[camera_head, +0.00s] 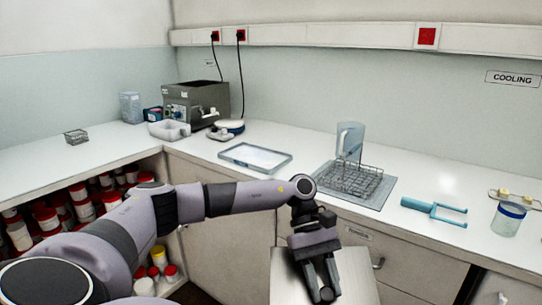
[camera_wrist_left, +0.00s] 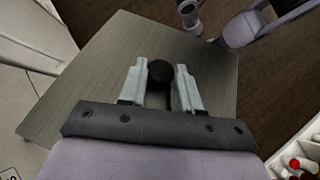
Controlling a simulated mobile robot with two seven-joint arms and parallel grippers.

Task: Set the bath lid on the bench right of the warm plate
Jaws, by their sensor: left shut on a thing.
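The bath lid (camera_head: 355,270) is a flat grey metal plate with a black knob. It hangs level or nearly so in front of the bench, below the bench top. My left gripper (camera_head: 319,288) points down over it. In the left wrist view the fingers (camera_wrist_left: 160,85) are shut around the black knob (camera_wrist_left: 160,71), and the lid's plate (camera_wrist_left: 90,85) spreads beyond them. The warm plate (camera_head: 230,125) seems to be the small unit with a round white top at the back of the bench, beside the grey bath (camera_head: 197,102). My right gripper is in neither view.
Further right are a wire rack (camera_head: 350,180) with a jug (camera_head: 349,140), a blue fork-like tool (camera_head: 434,211) and a jar (camera_head: 508,219). Shelves of red-lidded jars (camera_head: 78,192) are under the left bench.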

